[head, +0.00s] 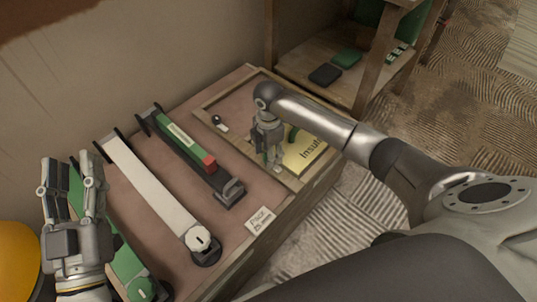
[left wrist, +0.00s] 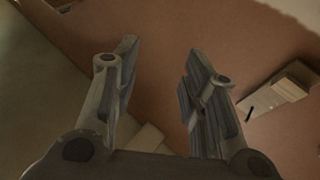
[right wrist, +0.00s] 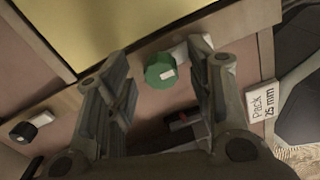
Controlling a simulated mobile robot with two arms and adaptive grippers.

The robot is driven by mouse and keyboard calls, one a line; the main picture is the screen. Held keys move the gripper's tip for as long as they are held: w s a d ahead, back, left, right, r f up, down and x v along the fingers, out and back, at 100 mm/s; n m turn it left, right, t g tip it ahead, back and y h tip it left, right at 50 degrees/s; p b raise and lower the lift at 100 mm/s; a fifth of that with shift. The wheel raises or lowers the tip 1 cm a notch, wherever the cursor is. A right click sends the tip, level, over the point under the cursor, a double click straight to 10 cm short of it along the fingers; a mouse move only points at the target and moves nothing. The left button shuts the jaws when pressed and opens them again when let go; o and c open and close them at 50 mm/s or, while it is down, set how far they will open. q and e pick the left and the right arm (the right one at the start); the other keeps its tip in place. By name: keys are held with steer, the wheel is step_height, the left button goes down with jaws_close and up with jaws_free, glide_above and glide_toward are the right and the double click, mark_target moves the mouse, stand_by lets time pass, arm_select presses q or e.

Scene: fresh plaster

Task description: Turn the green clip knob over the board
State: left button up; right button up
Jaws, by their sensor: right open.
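The yellow board (head: 305,152), lettered "Insul…", lies in a wooden frame on the bench; it also shows in the right wrist view (right wrist: 110,22). The green clip knob (right wrist: 160,70) has a white mark and sits beside the board's edge, between the fingers of my right gripper (right wrist: 157,85), apart from them as far as I can tell. In the head view the right gripper (head: 272,165) points down by the board, and a green part (head: 293,136) shows beside it. My left gripper (head: 72,175) is open and empty at the left; its fingers also stand apart in the left wrist view (left wrist: 160,75).
Left of the frame lie a green bar with a red end (head: 185,140), a white bar (head: 150,185) and a green bar (head: 125,262). A black knob (head: 216,119) sits inside the frame. A "Pack 25 mm" label (head: 262,220) is at the front edge. A wooden shelf (head: 330,88) stands behind.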

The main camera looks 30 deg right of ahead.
arm_select(q)
steer(key=shift+s+r+t, duration=0.2)
steer(key=shift+r+t, duration=0.2)
steer(key=shift+r, duration=0.1)
arm_select(e)
steer(key=shift+f, duration=0.35)
steer(key=shift+c, duration=0.5)
